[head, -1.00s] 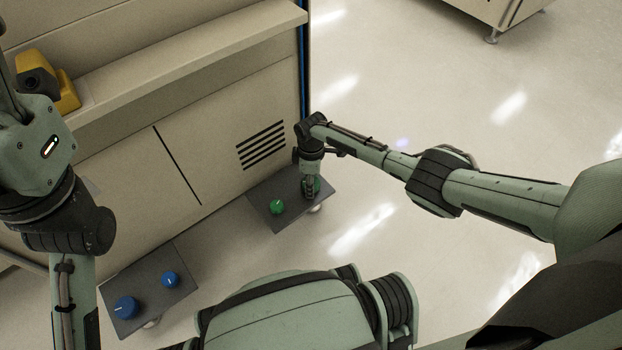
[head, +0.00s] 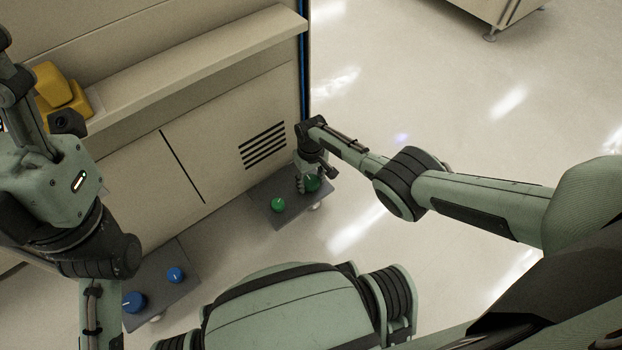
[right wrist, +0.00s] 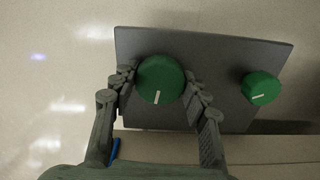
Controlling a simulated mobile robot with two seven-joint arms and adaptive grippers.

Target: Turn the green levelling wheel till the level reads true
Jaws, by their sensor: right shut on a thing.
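A green wheel (head: 312,183) stands on a dark grey plate low beside the machine. In the right wrist view this wheel (right wrist: 160,80) has a white mark pointing down in the picture. My right gripper (head: 306,180) is shut on it, with a finger on each side (right wrist: 160,88). A second, smaller-looking green wheel (head: 278,204) sits on the same plate (head: 262,200), apart from the gripper; it also shows in the right wrist view (right wrist: 262,88). My left arm is at the left of the head view, but its fingers are not in view. No level reading can be made out.
Two blue knobs, one larger (head: 134,302) and one smaller (head: 175,275), sit on another grey plate (head: 185,292). The beige machine (head: 215,140) has a ledge (head: 200,68) with a yellow device (head: 62,90).

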